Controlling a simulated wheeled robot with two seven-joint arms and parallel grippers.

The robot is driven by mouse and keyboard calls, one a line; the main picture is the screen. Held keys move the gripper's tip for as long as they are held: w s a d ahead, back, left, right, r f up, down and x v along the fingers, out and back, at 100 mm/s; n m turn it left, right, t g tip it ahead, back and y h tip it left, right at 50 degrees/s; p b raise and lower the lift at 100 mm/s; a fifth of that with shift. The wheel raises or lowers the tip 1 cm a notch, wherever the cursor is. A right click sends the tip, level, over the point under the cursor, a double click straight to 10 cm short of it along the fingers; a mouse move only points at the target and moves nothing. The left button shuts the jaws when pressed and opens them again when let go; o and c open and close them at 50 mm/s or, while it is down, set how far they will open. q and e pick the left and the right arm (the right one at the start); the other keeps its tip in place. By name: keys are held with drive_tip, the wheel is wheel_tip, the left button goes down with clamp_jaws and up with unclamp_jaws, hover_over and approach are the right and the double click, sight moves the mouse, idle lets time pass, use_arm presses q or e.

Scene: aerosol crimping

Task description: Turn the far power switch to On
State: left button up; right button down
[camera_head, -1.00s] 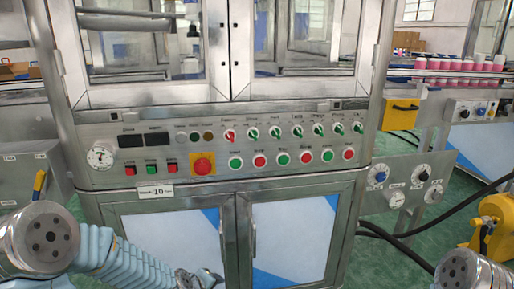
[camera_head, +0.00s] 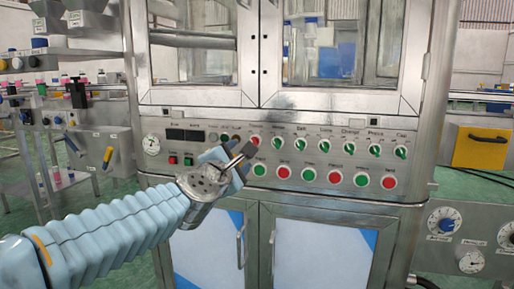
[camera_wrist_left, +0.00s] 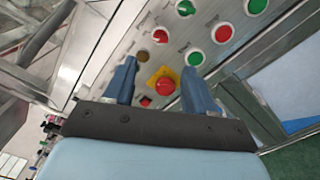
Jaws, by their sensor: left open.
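A row of selector switches runs along the steel control panel (camera_head: 300,193). The leftmost has a red handle (camera_head: 254,141); the others, such as this switch (camera_head: 324,146), have green handles. Their labels are too small to read, so I cannot tell which is the far power switch. My left gripper (camera_head: 243,158) is in front of the panel, just below the red-handled switch. In the left wrist view my left gripper (camera_wrist_left: 159,68) is open and empty, with a red emergency stop on a yellow plate (camera_wrist_left: 163,82) seen between its fingers. My right gripper is out of view.
Red and green push buttons (camera_head: 310,174) sit below the switches. A dial (camera_head: 151,145) and dark displays are at the panel's left. Glass-doored cabinet frames (camera_head: 330,103) rise above. A side box with dials (camera_head: 443,220) and a yellow box (camera_head: 480,147) stand right.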

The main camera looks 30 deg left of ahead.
sight(254, 142)
use_arm(q)
drive_tip(key=p+x, duration=0.1)
drive_tip(key=x, duration=1)
drive_tip(key=shift+w+p, duration=0.35)
drive_tip(key=shift+w, duration=0.05)
clamp_jaws()
